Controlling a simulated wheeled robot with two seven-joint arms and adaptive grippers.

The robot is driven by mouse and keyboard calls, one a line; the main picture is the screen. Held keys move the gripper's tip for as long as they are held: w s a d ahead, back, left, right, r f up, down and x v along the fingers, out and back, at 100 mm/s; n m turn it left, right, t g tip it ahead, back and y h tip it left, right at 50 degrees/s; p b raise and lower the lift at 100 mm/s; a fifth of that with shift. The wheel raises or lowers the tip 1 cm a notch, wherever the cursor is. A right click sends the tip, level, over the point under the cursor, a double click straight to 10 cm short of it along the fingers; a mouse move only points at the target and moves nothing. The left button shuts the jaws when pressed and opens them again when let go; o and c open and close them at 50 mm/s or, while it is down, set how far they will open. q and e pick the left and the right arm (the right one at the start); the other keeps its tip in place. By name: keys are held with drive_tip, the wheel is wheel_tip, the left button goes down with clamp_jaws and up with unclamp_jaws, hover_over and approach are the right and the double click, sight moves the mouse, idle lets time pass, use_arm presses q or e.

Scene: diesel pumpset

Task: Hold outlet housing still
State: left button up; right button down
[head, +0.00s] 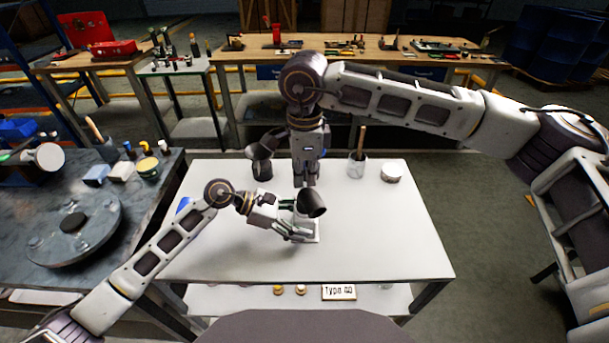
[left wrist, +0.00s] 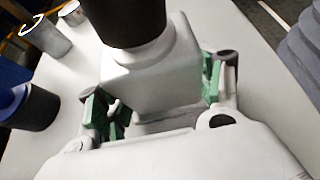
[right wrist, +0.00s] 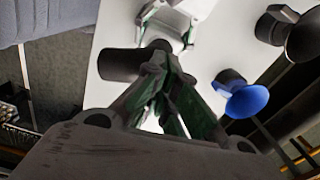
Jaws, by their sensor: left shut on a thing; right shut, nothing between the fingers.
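The outlet housing, a pale block with a dark round spout (head: 312,203), stands near the middle of the white table (head: 390,245). In the left wrist view its pale body (left wrist: 150,75) sits between the green finger pads. My left gripper (head: 295,228) is shut on the housing from the left and partly hides its lower part. My right gripper (head: 305,180) points down just behind the housing. In the right wrist view its fingers (right wrist: 158,70) are shut and empty; the dark spout (right wrist: 118,66) shows beside them. I cannot tell whether they touch it.
A dark cup (head: 262,168) stands behind and left of the housing. A jar with a brush (head: 357,168) and a white round tub (head: 391,172) stand at the back right. A blue item (head: 184,205) lies at the left edge. The table's front right is clear.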

drive_tip(key=shift+s+f, duration=0.1)
drive_tip(key=shift+f, duration=0.9)
idle(0.6)
drive_tip(key=shift+r, duration=1.7)
drive_tip(key=shift+r, duration=0.2)
wheel_tip(320, 180, up, 12)
drive_tip(key=shift+f, duration=0.15)
drive_tip(key=shift+f, duration=0.1)
